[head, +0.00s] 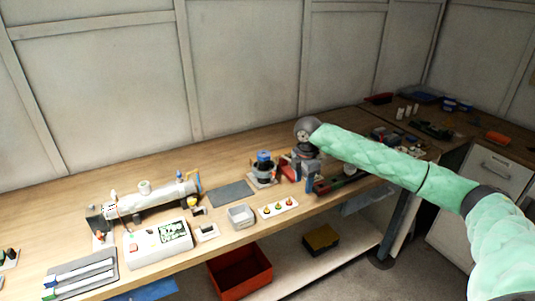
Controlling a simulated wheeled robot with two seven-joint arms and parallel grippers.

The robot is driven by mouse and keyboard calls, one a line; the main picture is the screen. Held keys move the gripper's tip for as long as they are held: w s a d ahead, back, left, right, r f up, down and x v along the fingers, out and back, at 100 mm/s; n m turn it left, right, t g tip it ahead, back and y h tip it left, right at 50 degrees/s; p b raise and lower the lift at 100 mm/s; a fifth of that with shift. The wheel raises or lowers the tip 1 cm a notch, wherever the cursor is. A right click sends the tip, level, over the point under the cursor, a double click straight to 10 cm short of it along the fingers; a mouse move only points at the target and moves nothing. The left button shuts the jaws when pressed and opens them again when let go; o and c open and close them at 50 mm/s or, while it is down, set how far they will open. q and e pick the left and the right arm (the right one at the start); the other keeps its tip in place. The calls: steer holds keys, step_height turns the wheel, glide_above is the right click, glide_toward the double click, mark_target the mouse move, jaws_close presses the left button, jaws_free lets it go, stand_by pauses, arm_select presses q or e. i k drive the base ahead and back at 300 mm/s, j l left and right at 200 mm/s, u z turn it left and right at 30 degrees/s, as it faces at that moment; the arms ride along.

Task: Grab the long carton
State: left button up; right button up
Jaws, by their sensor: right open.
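My right arm comes in from the right in the head view, and its gripper (304,174) points down over the workbench with its two blue-tipped fingers apart. Nothing shows clearly between them. A long, low dark box with red and green parts (338,183) lies on the bench just right of the fingers, partly under my forearm. I cannot tell whether it is the long carton. A small red object (287,171) is just left of the fingers. My left gripper is not in view.
A round blue-and-grey device (264,168), a dark mat (230,193), a grey open box (241,216) and a button strip (278,208) stand to the left. Farther left are a glass-like cylinder (146,199) and a white control box (157,245). A red bin (239,273) is below.

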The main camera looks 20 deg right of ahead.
mark_target(275, 155)
steer(key=i, duration=0.9)
